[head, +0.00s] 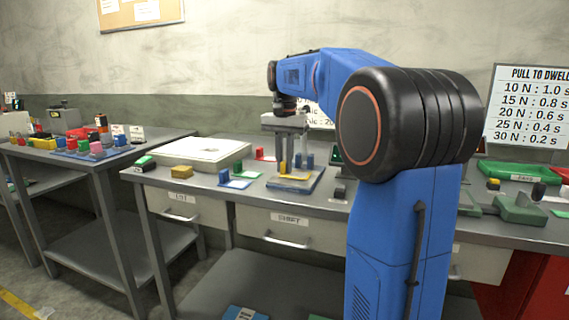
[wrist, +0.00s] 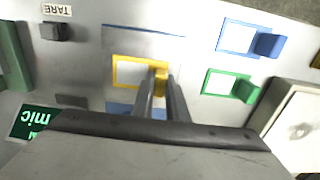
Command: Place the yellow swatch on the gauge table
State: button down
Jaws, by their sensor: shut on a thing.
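The yellow swatch is a white card in a yellow frame with an upright yellow tab. In the head view its tab (head: 283,168) shows below the fingers; in the wrist view its frame (wrist: 117,72) is seen from above. My gripper (wrist: 160,92) is shut on the tab, and the fingers hide part of the card. The swatch lies over the gauge table, a flat grey plate with blue edges (head: 300,189), also in the wrist view (wrist: 145,42). I cannot tell whether it touches the plate or hangs just above it.
A blue swatch (wrist: 237,38) and a green swatch (wrist: 225,83) lie beside the plate. A white-topped box (head: 200,150) and a yellow block (head: 182,172) stand left on the bench. Blue posts (head: 308,160) rise at the plate's back. A dark block (head: 339,190) sits to its right.

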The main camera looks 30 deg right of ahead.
jog(key=shift+f, duration=0.1)
jog(key=c, duration=1.7)
grip_release()
jog(key=shift+c, duration=0.2)
notch_tip(320, 180, up, 12)
jog(key=s+a+f+n+t, duration=0.1)
jog(key=s+a+f+n, duration=0.2)
jog(key=s+a+f, duration=0.4)
jog(key=s+a+f+n+t, duration=0.1)
jog(key=s+a+f+n, duration=0.1)
jog(key=s+a+f, duration=0.45)
jog(key=s+a+f+n+t, duration=0.2)
jog(key=s+f+n, duration=0.3)
jog(key=s+f, duration=1.1)
notch_tip(320, 180, down, 2)
jog(key=shift+s+a+f+t, duration=0.15)
jog(key=shift+s+t, duration=0.2)
jog(key=shift+t, duration=0.05)
